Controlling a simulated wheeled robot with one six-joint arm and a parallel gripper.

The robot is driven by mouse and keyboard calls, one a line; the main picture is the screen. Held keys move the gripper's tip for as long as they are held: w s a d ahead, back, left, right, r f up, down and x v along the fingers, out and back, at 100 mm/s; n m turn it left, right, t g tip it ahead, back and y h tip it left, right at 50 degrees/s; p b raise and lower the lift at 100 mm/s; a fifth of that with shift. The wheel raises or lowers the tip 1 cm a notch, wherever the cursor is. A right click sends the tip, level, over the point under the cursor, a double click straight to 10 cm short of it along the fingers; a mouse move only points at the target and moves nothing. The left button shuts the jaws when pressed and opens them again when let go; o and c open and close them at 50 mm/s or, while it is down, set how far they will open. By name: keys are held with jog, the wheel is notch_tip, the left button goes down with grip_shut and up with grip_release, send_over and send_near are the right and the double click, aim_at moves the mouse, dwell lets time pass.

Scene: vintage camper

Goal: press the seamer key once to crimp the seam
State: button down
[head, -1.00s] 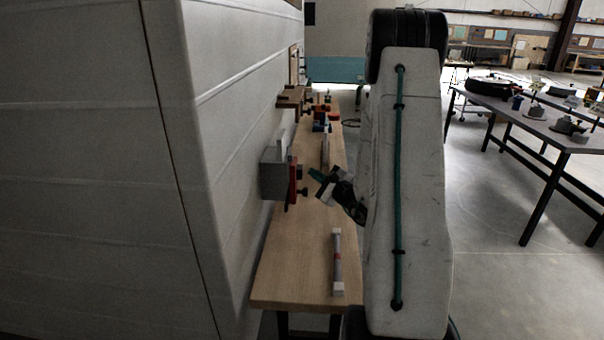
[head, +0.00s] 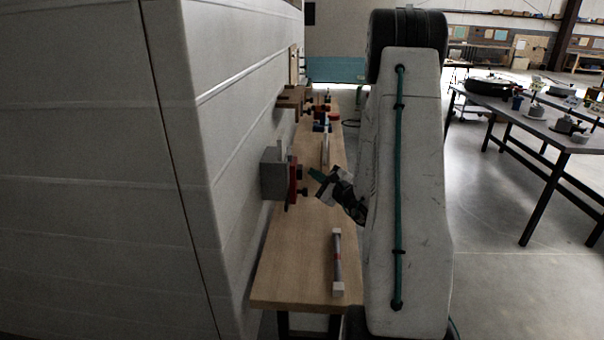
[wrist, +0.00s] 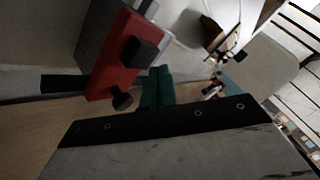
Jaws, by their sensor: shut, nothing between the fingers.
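The seamer is a grey box with a red front plate (head: 293,180), fixed to the white panelled wall above the wooden bench. Black knobs stick out of the red plate; the wrist view shows a dark square block (wrist: 138,54) and a small round dark knob (wrist: 122,101) on it. I cannot tell for certain which one is the key. My gripper (head: 315,174) is shut and empty, with green fingertips pointing left at the red plate. In the wrist view its green fingers (wrist: 158,84) are together, just right of the plate, and appear apart from it.
The wooden bench (head: 300,270) runs along the wall, with a grey bar (head: 337,260) lying near its front. A dark table (head: 550,120) stands to the right across open floor.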

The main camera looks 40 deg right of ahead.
jog(key=shift+w+a, duration=0.3)
jog(key=shift+w, duration=0.05)
jog(key=shift+w+a, duration=0.45)
jog(key=shift+w, duration=0.05)
dwell(1.1)
jog(key=shift+d, duration=0.1)
jog(key=shift+s+d, duration=0.6)
jog(key=shift+s, duration=0.2)
jog(key=shift+s+d, duration=0.1)
jog(key=s+d, duration=0.3)
jog(key=shift+s, duration=0.3)
dwell(0.9)
